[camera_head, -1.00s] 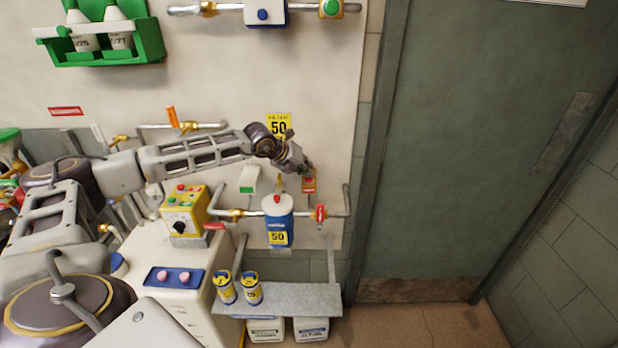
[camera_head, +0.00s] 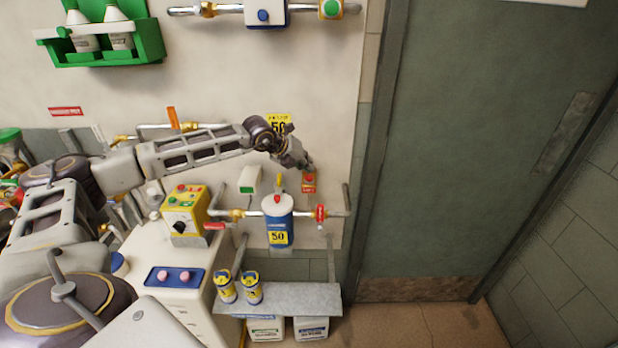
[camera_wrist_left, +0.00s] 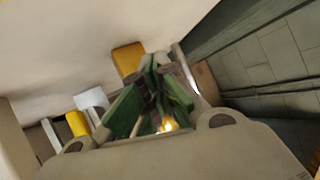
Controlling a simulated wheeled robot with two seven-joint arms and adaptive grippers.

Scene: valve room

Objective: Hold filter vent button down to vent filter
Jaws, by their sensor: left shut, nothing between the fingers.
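A blue filter canister (camera_head: 278,231) with a white top and a yellow "50" label is fixed in the pipe line on the wall. A red button (camera_head: 277,199) sits on its top. A small red-orange box with a button (camera_head: 309,182) is on the wall to its upper right. My left gripper (camera_head: 307,166) is shut and empty, its tips at the upper edge of this box. I cannot tell if they touch it. My right gripper is out of view.
A red-handled valve (camera_head: 320,213) is right of the canister, and a white-green box (camera_head: 249,180) is to its upper left. A yellow control box (camera_head: 184,212) stands further left. A metal shelf (camera_head: 300,298) with two small cans is below. A door (camera_head: 470,150) is at right.

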